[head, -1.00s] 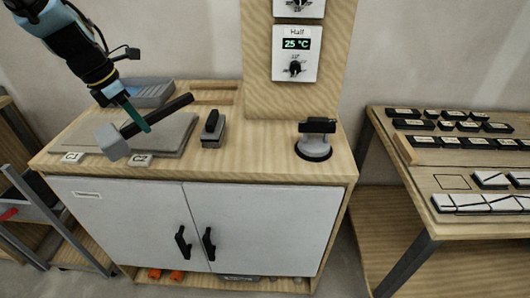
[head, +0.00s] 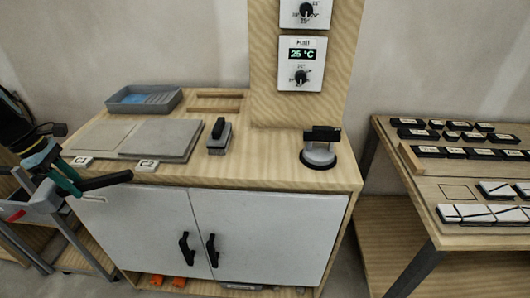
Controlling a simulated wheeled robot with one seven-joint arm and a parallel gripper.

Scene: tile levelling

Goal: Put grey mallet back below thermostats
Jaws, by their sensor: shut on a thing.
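My gripper (head: 72,184) is at the far left, by the cabinet's front left corner. Its teal fingers are shut on the grey mallet's dark handle. The grey mallet (head: 108,181) has its dark handle pointing right and its grey head to the left, partly behind my gripper. Two white thermostats, an upper one (head: 305,13) and a lower one (head: 301,64) reading 25 °C, are on an upright wooden board (head: 262,95). The board rises from the back of the wooden cabinet top (head: 250,150). An empty rectangular recess (head: 215,103) lies left of the board.
On the cabinet top are a grey tray (head: 118,105), grey slabs (head: 165,140) with labels C1 and C2, a black-handled block (head: 217,137) and a round suction-cup tool (head: 319,150). A table with tiles (head: 480,243) stands at right.

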